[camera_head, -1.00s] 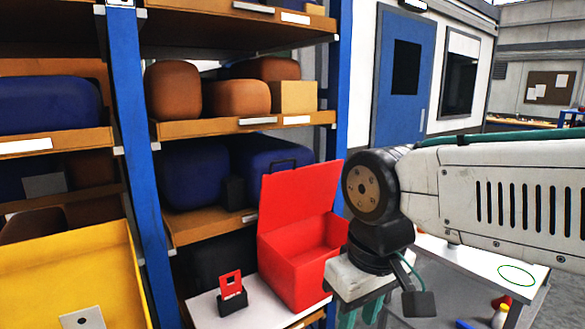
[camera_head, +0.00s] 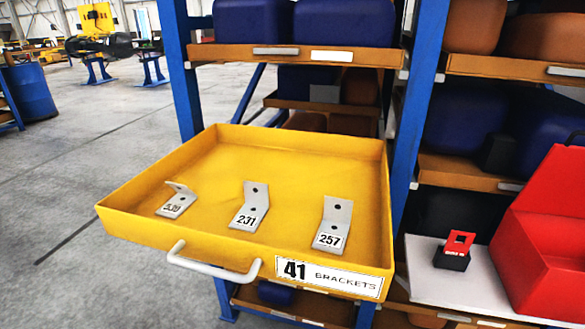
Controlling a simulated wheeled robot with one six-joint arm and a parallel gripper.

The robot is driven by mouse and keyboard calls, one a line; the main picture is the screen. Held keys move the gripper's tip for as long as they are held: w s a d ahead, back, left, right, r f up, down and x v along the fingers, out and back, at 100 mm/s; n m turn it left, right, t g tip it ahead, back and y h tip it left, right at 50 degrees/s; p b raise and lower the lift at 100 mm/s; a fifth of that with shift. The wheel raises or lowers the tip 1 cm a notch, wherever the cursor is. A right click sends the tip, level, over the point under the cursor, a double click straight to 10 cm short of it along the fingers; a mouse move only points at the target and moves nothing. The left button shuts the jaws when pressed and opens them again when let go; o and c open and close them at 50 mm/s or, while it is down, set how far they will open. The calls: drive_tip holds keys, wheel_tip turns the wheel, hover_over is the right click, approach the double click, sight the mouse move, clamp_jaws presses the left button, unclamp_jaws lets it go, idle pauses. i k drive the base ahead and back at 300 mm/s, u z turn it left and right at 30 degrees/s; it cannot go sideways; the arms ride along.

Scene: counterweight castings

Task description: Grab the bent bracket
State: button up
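A yellow drawer (camera_head: 290,143) labelled 41 BRACKETS is pulled out from the rack and holds three grey metal brackets. The left bracket (camera_head: 176,200) has a number too small to read surely. Its upper leg is folded over and leans far to the left. The middle bracket (camera_head: 250,205) is marked 231, and its upper leg rises with a slight lean. The right bracket (camera_head: 333,222) is marked 257, and its upper leg looks straight. All have an angled shape, but the left one's angle differs from the other two. My gripper is not in this view.
A white bar handle (camera_head: 213,268) sticks out from the drawer's front. A blue rack post (camera_head: 414,115) stands right of the drawer. Further right are a red box (camera_head: 545,250) and a small red-and-black item (camera_head: 456,250) on a white board. Open floor lies left.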

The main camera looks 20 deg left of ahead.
sight(178, 204)
drive_tip(key=u, duration=1.15)
drive_tip(key=k, duration=1.25)
drive_tip(key=u, duration=0.15)
drive_tip(key=i, duration=0.55)
drive_tip(key=u, duration=0.6)
drive_tip(key=i, duration=1.1)
drive_tip(key=z, duration=0.5)
